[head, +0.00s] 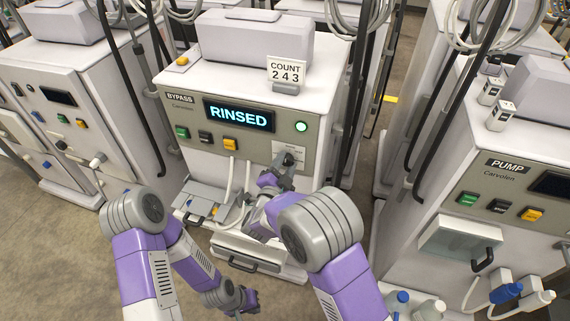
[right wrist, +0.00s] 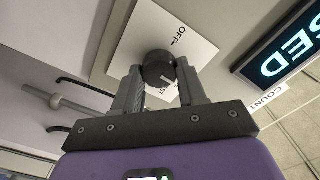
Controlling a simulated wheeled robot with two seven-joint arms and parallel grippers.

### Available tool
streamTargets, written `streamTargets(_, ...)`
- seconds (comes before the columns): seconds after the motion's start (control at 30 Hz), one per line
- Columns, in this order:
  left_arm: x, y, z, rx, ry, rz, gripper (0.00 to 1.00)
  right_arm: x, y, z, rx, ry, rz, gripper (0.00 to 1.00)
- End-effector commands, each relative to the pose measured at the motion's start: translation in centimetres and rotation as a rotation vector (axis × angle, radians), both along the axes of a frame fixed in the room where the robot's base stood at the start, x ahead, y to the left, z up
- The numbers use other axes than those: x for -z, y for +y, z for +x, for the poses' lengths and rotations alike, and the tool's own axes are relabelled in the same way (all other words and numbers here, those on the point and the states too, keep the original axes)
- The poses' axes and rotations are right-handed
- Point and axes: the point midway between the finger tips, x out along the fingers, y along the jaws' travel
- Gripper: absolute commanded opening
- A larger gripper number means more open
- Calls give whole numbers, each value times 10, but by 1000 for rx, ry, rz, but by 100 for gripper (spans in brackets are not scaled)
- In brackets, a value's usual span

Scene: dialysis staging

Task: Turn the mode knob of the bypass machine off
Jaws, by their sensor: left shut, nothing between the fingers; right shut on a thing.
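The bypass machine (head: 245,75) stands in the middle of the head view, with a "BYPASS" label and a lit display (head: 238,115) reading "RINSED". Its dark round mode knob (right wrist: 158,67) sits on a white label plate (right wrist: 195,47) on the front panel. "OFF" is printed on the plate. A pale mark on the knob lies on the side away from "OFF", by another label partly hidden by my fingers. My right gripper (head: 286,167) is shut on the knob, one finger on each side. My left gripper (head: 246,303) is shut and empty, low in front of the machine.
A count sign (head: 286,72) reading "243" stands on the machine's top. A grey tray (head: 200,196) and pale tubes are on its front, left of my right gripper. A pump machine (head: 500,180) stands to the right, another machine (head: 65,100) to the left. Open floor lies at lower left.

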Motion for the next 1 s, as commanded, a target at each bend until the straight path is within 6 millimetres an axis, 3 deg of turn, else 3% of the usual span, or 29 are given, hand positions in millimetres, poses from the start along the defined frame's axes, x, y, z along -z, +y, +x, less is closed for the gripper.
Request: streamTargets(1.0, -44, 0, 0, 0, 0, 0, 0, -2, 2, 0, -2, 294, -897, 11)
